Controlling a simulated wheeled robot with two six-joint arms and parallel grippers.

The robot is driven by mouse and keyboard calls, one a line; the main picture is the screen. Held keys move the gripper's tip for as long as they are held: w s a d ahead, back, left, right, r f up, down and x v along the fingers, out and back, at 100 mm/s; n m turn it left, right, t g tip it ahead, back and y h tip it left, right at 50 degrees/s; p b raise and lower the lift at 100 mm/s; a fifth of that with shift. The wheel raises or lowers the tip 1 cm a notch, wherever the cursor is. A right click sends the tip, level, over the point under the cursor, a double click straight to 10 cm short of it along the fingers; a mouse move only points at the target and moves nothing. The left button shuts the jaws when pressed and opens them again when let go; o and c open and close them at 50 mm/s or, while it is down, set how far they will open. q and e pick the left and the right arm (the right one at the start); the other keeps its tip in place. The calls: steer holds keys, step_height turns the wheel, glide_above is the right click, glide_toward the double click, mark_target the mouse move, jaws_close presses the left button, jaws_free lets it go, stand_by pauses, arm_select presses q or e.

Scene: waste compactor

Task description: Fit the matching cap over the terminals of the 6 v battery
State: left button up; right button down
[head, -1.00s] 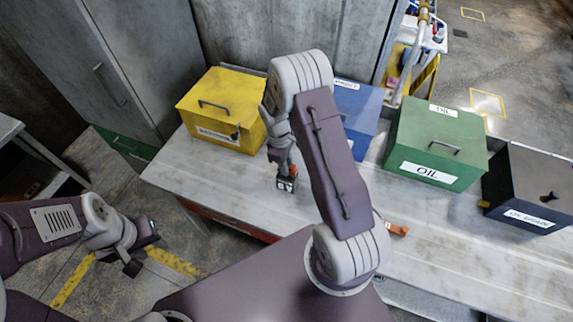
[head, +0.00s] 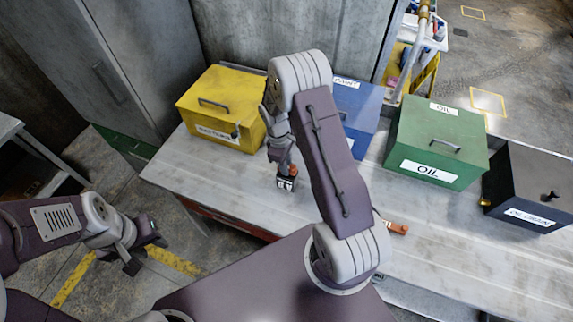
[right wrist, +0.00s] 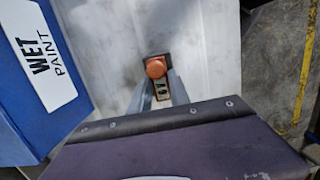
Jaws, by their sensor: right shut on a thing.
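The small dark battery (head: 287,184) with a pale label stands on the grey bench; it also shows in the right wrist view (right wrist: 161,91). An orange cap with a round knob (right wrist: 156,67) is at its top, between my right fingers. My right gripper (head: 283,160) points down there and is shut on the cap. Whether the cap is fully seated on the terminals cannot be told, and the terminals are hidden. An orange-brown piece (head: 397,228) lies on the bench to the right, partly behind my right arm. My left gripper (head: 143,255) is empty and open, off the bench at the left.
A yellow box (head: 222,108), a blue paint box (head: 357,108), a green oil box (head: 436,140) and a black oil drain box (head: 530,185) line the back of the bench (head: 470,245). The bench front right is clear. A grey cabinet (head: 105,65) stands behind left.

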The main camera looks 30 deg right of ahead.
steer(key=shift+f, duration=0.5)
stand_by(0.7)
steer(key=c, duration=0.7)
jaws_free()
steer(key=shift+o, duration=0.2)
steer(key=shift+r, duration=0.15)
step_height(320, 180, up, 7)
steer(key=p, duration=0.6)
